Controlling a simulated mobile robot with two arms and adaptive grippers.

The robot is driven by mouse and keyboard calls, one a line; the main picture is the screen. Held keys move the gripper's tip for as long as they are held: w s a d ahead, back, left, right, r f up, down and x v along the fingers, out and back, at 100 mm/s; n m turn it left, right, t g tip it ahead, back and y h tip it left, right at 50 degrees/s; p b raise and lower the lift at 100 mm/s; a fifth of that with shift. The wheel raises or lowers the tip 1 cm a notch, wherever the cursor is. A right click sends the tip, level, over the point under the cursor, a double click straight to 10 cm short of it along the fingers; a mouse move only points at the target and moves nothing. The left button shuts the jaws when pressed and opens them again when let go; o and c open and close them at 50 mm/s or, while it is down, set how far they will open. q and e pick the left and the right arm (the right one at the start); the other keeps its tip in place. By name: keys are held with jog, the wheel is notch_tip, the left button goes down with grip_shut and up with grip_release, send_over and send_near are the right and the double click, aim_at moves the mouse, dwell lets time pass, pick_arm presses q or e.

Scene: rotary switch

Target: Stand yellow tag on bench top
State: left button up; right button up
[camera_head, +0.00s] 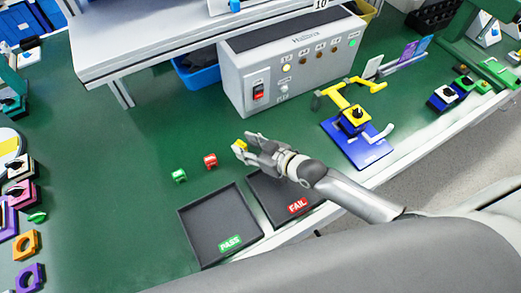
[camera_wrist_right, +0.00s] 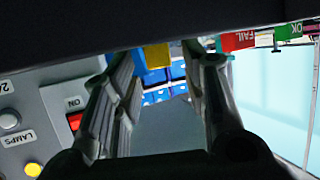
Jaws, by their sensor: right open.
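The yellow tag (camera_head: 240,146) is small and shows at the fingertips of my right gripper (camera_head: 246,145), over the green bench top (camera_head: 130,150). The right gripper is open. Whether the tag rests on the bench or stands upright is hard to tell, as the fingers partly hide it. My left gripper is not in view.
A green tag (camera_head: 179,176) and a red tag (camera_head: 210,160) stand left of the gripper. The PASS tray (camera_head: 205,215) and FAIL tray (camera_head: 262,190) lie in front. A grey lamp box (camera_head: 285,75) stands behind. A blue fixture (camera_head: 365,150) is at right.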

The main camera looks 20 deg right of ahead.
jog(key=v, duration=1.1)
jog(key=shift+s+d+r, duration=0.15)
jog(key=shift+s, duration=0.05)
